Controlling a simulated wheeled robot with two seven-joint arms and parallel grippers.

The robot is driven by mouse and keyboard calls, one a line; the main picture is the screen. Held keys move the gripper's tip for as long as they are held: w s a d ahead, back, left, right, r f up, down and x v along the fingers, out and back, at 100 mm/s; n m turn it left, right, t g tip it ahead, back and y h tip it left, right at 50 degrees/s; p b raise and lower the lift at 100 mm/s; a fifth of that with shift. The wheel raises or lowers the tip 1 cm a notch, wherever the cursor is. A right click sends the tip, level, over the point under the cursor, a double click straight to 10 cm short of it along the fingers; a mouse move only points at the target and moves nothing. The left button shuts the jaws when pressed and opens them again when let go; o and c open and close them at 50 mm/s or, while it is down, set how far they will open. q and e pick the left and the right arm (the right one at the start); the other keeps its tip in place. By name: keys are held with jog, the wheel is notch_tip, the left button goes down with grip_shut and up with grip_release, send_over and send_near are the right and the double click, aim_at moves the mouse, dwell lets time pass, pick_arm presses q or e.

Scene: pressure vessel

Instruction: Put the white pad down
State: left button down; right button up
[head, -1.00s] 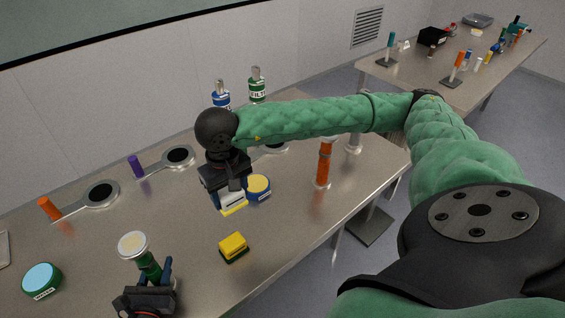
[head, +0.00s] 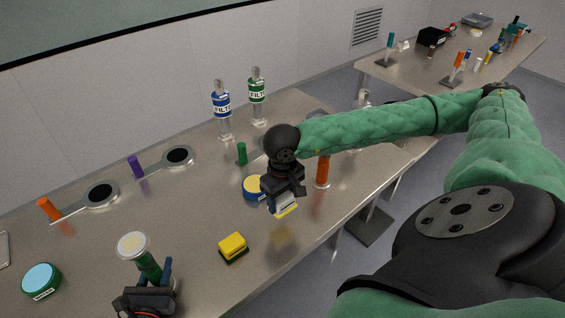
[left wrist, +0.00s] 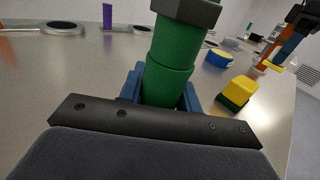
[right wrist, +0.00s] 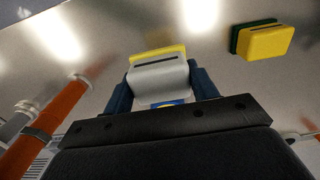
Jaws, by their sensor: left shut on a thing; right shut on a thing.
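The white pad (head: 284,202), a white block with a yellow face, is in my right gripper (head: 283,196). The right wrist view shows the pad (right wrist: 158,76) between the blue fingers, above the table and apart from it. My left gripper (head: 152,277) is shut on a green handle (left wrist: 172,65) with a round pale top (head: 133,244), held upright at the table's near left. The handle's lower end is hidden by the gripper.
A yellow-and-green block (head: 233,246) lies left of the pad, with a blue-and-yellow round tin (head: 253,187) behind it. An orange-handled post (head: 323,170) stands close to the right. The table's front edge (head: 325,236) is near. Filter bottles (head: 221,103) stand at the back.

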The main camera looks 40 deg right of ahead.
aim_at(283, 196)
jog(key=shift+f, duration=3.35)
jog(key=shift+f, duration=0.15)
jog(key=o, duration=0.9)
notch_tip(283, 196, up, 12)
jog(key=shift+r, duration=0.15)
